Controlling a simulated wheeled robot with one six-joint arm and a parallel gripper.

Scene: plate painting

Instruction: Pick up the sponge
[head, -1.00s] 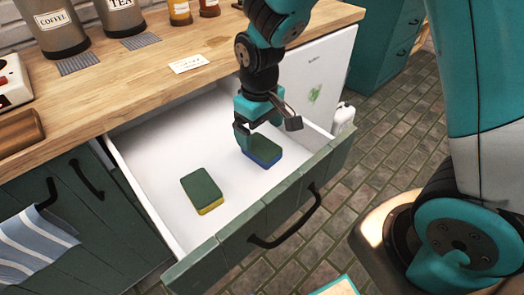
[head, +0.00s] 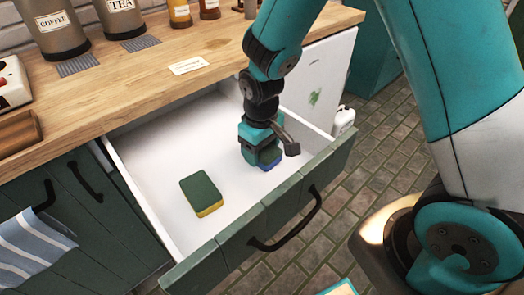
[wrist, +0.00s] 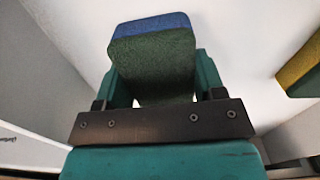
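A sponge with a dark green top and blue base (head: 271,164) is in the right part of the open drawer, partly hidden by my gripper (head: 260,157). My gripper is low over it, with fingers down around it. In the wrist view the sponge (wrist: 152,62) lies between my two fingers (wrist: 165,80), one on each side. Both look very close to its sides; I cannot tell whether they press on it. A second sponge, green over yellow (head: 202,192), lies apart on the drawer floor to the left. Its edge shows at the right in the wrist view (wrist: 300,70).
The white drawer (head: 165,155) is pulled out below a wooden counter (head: 140,85), and its green front (head: 265,225) has a black handle. Canisters (head: 62,30), small jars and a card (head: 189,66) stand on the counter. The drawer's back left is clear.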

